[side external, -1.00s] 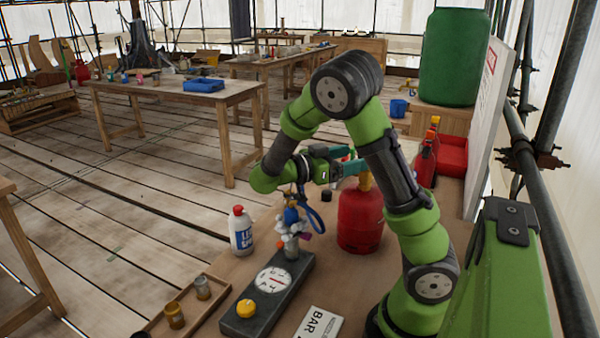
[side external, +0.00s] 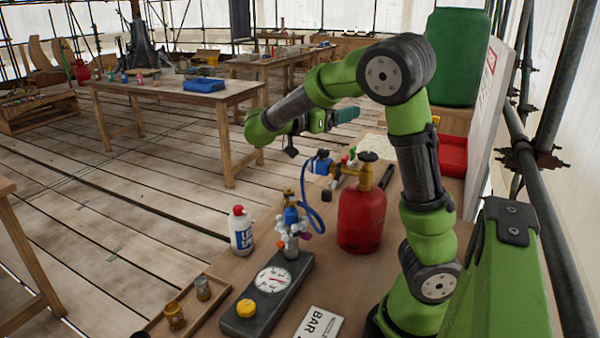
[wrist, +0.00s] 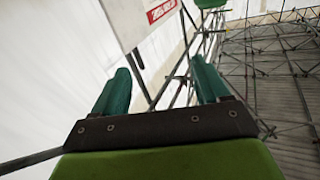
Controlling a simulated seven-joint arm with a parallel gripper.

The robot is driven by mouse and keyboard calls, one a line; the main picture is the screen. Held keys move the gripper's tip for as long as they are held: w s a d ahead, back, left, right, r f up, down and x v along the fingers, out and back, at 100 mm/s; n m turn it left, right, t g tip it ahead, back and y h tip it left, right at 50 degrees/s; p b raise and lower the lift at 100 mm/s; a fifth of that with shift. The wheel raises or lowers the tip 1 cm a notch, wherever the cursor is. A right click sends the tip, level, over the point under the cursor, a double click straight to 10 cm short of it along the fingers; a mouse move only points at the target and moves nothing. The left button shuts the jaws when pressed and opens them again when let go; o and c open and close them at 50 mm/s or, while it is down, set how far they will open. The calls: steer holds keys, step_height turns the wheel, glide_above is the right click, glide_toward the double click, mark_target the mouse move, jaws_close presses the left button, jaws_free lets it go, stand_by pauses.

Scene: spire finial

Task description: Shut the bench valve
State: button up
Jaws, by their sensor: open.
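My gripper (side external: 345,116) is raised above the bench, level, with its teal fingers pointing right. In the wrist view its two fingers (wrist: 160,82) stand wide apart with nothing between them. A red gas cylinder (side external: 362,220) stands upright on the bench, with a brass valve and a dark handwheel (side external: 368,157) on top. The gripper is above and left of the handwheel, not touching it. I cannot tell the valve's setting.
A white bottle with a red cap (side external: 241,231) stands left of the fitting. A wooden tray with small jars (side external: 174,317) and a sign (side external: 320,322) lie at the front. A red bin (side external: 453,156) and green drum (side external: 455,60) are behind my arm. Air around the gripper is clear.

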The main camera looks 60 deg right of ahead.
steer(key=w+n+t, duration=1.4)
steer(key=w+t, duration=0.2)
steer(key=w, duration=0.3)
steer(key=w+a+f+n+t+y, duration=0.3)
steer(key=w+a+n+t+y, duration=0.15)
steer(key=w+n, duration=0.25)
steer(key=a+f+n+g+y, duration=0.4)
steer(key=a+f+n+y, duration=0.25)
steer(key=f+n, duration=0.45)
steer(key=s+d+f+n+g+h, duration=0.25)
steer(key=s+n+g, duration=0.25)
steer(key=s+g, duration=0.5)
steer(key=s+a+r+m+g+h, duration=0.1)
steer(key=s+r+m+g+h, duration=0.2)
steer(key=s+r+g+h, duration=0.9)
steer(key=t+y, duration=0.3)
steer(key=y, duration=0.3)
glide_toward(374, 152)
steer(key=shift+n+g, duration=0.25)
steer(key=shift+n, duration=0.05)
steer(key=x, duration=1)
steer(key=shift+f, duration=0.2)
